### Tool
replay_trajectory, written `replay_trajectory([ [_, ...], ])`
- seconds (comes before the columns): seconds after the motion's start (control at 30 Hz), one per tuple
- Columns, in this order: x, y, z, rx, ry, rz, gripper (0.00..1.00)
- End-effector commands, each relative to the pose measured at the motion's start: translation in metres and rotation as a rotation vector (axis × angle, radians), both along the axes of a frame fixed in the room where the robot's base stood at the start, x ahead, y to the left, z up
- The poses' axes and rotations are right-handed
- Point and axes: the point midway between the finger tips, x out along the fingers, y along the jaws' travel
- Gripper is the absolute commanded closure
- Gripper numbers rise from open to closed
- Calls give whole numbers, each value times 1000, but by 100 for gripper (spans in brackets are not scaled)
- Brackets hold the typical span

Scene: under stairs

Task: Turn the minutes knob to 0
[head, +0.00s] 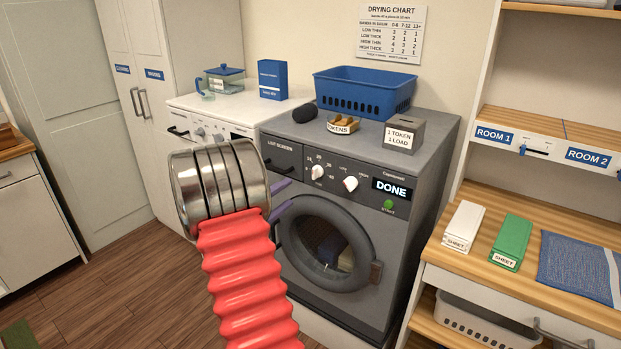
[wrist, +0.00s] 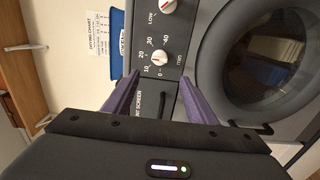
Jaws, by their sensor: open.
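The grey dryer (head: 395,240) carries a white minutes knob (head: 317,172) on its front panel, left of a second white knob (head: 350,184). In the wrist view the minutes knob (wrist: 160,57) has a scale from 0 to 40 around it and a small red mark, whose exact setting I cannot tell. The second knob (wrist: 168,5), near the word LOW, is cut by the top edge. In the wrist view my gripper (wrist: 160,79) points toward the minutes knob, with no visible contact.
The display (head: 391,189) reads DONE above a green start button (head: 388,205). A blue basket (head: 362,92), a token bowl (head: 342,124) and a token box (head: 404,134) stand on the dryer. The round door (head: 325,245) is below. A wooden shelf unit (head: 470,250) stands at right.

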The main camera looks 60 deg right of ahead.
Motion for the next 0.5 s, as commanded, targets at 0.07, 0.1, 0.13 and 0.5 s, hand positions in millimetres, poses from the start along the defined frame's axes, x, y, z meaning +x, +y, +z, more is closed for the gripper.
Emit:
replay_trajectory([
  [0.07,0,-1,0,0,0,0,48],
  [0.1,0,-2,0,1,0,0,48],
  [0.13,-1,-3,0,1,0,-1,48],
  [0.5,-8,-45,0,1,-1,-4,48],
])
